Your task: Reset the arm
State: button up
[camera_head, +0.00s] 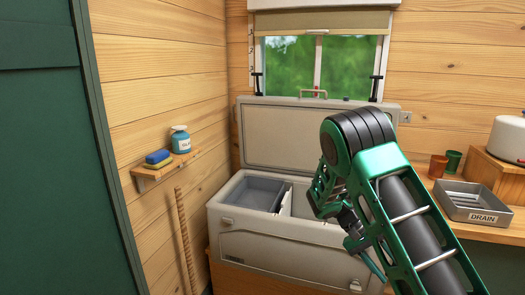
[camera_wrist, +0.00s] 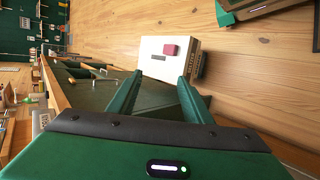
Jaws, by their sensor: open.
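My green arm reaches in from the lower right in the head view and bends at a dark, ribbed joint in front of the open chest cooler (camera_head: 285,238). My gripper (camera_head: 362,245) hangs at the cooler's right side, partly hidden by the arm. In the wrist view, my gripper (camera_wrist: 159,80) shows two green fingers spread apart with nothing held between them. Beyond the fingers is a pale box (camera_wrist: 152,66) with a red patch on it. I cannot tell how far away it is.
The cooler's raised lid (camera_head: 285,135) stands behind the arm. A counter at right holds two cups (camera_head: 452,161), a metal tray marked DRAIN (camera_head: 476,217) and a white pot (camera_head: 508,138). A small shelf (camera_head: 165,168) with a bottle and sponges is at left, above a wooden pole (camera_head: 184,235).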

jog(key=s+d+r+m+t+y, duration=0.1)
jog(key=s+d+r+t+y, duration=0.15)
jog(key=s+r, duration=0.65)
jog(key=s+d+r+m+t+y, duration=0.1)
jog(key=s+d+r+y, duration=0.4)
jog(key=s, duration=0.6)
jog(key=s+a+r+t, duration=0.2)
jog(key=s+a, duration=0.3)
jog(key=s, duration=0.3)
jog(key=shift+a+r, duration=0.15)
jog(key=shift+r, duration=0.05)
jog(key=shift+y, duration=0.25)
